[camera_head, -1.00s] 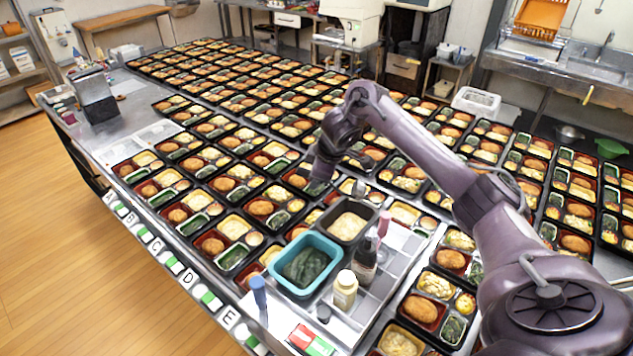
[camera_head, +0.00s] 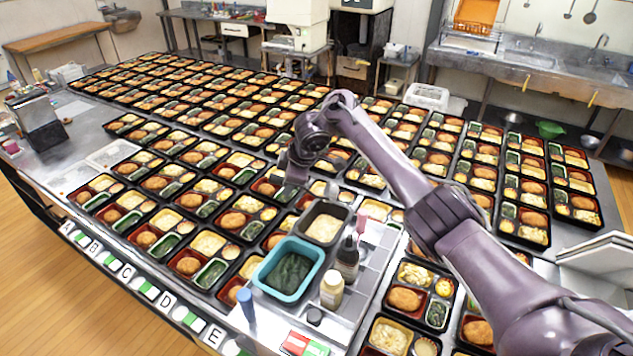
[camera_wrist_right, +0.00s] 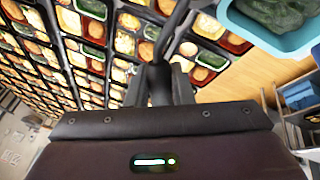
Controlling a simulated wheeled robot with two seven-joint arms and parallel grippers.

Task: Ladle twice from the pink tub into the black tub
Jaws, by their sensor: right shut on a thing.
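No pink tub shows. A teal tub (camera_head: 264,274) with dark green contents stands at the front of the table, and it also shows at the top right of the right wrist view (camera_wrist_right: 237,20). A black tub (camera_head: 310,209) with pale cream contents stands just behind it. My right gripper (camera_head: 294,180) is above the bento trays, behind and left of the black tub. It is shut on a dark, slim handle (camera_wrist_right: 176,32), apparently the ladle's. A small silvery round shape (camera_head: 331,190) behind the black tub may be its bowl. My left gripper is out of view.
A dark bottle (camera_head: 347,262) and a cream bottle (camera_head: 332,289) stand right of the teal tub. A blue-topped item (camera_head: 245,303) stands at its front left. Rows of filled bento trays (camera_head: 207,242) crowd the table. Grey divided bins (camera_head: 375,262) lie to the right.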

